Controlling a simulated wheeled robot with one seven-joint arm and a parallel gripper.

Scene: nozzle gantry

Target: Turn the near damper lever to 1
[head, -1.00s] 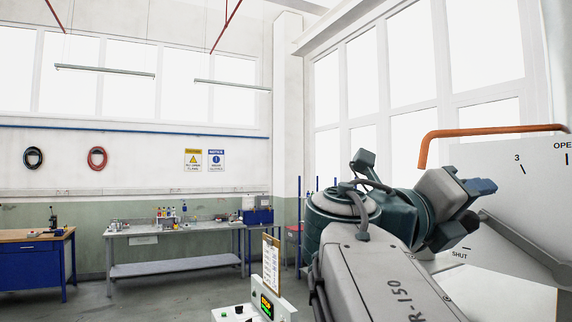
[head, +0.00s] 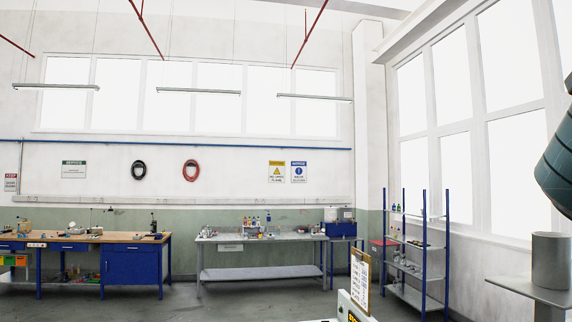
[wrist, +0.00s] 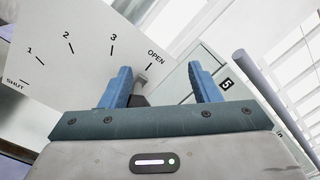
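The damper's white scale plate (wrist: 80,50) fills the upper left of the wrist view. It carries the marks SHUT, 1, 2, 3 and OPEN along an arc. My gripper (wrist: 160,68) is open, its two blue fingers wide apart in front of the plate, on its OPEN side. A small dark grey part (wrist: 141,86) shows between the fingers, close to the left one. I cannot tell whether it is the lever or whether a finger touches it. No lever shows clearly against a mark. The head view does not show the plate or my gripper.
A pale round bar (wrist: 262,82) runs close to the right finger in the wrist view, beside a panel marked 5 (wrist: 226,85). In the head view, a grey bench (head: 265,238), a wooden bench (head: 115,238) and a blue shelf rack (head: 424,250) stand far off.

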